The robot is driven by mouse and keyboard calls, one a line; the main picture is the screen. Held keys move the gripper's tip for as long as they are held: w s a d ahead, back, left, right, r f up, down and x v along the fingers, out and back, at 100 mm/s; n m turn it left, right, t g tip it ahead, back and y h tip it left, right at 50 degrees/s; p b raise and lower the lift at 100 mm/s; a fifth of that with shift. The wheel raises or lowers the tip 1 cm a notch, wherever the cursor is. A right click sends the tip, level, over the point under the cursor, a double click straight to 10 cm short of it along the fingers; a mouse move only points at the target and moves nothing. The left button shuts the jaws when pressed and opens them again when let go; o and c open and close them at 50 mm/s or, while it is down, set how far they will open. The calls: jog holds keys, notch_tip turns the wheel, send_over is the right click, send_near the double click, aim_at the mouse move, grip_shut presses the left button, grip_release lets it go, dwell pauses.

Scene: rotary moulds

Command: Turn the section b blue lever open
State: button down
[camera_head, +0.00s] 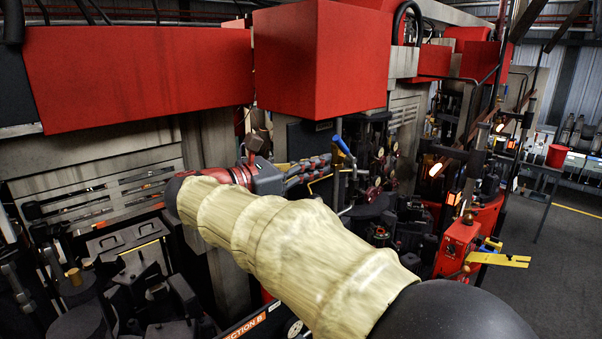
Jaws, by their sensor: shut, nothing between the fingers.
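The blue lever (343,146) stands just right of the middle, its blue grip tilted with the top to the left, on a thin metal rod. My gripper (322,162) reaches in from the left at about the height of the grip's lower end. Its dark and red fingers are shut with nothing between them. The fingertips appear close to the lever's left side; I cannot tell whether they touch it. My cream-sleeved arm covers the foreground and hides what lies below the gripper. A partly covered orange label ending in "CTION B" (245,329) shows at the bottom.
A large red box-shaped housing (320,60) hangs above the gripper and lever. A red beam (135,75) runs to its left. Dark mould parts (130,285) crowd the lower left. A red control box (457,247) with a yellow bracket stands right. Open floor (565,265) lies far right.

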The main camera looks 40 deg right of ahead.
aim_at(342, 150)
jog(key=shift+s+d+r, duration=0.1)
jog(key=shift+d+r, duration=0.5)
jog(key=shift+r+p, duration=0.15)
jog(key=shift+p, duration=0.25)
jog(key=shift+r+y+p, duration=0.2)
jog(key=shift+y+p, duration=0.1)
jog(key=shift+p, duration=0.25)
jog(key=shift+d+r+y+p, duration=0.15)
jog(key=shift+r+y+p, duration=0.25)
jog(key=shift+p, duration=0.65)
jog(key=shift+n+y, duration=0.3)
jog(key=shift+y, duration=0.5)
jog(key=shift+d+r+p, duration=1.95)
jog(key=shift+r+p, duration=0.1)
jog(key=shift+p, duration=2.7)
jog(key=shift+d, duration=0.15)
jog(key=shift+w, duration=0.2)
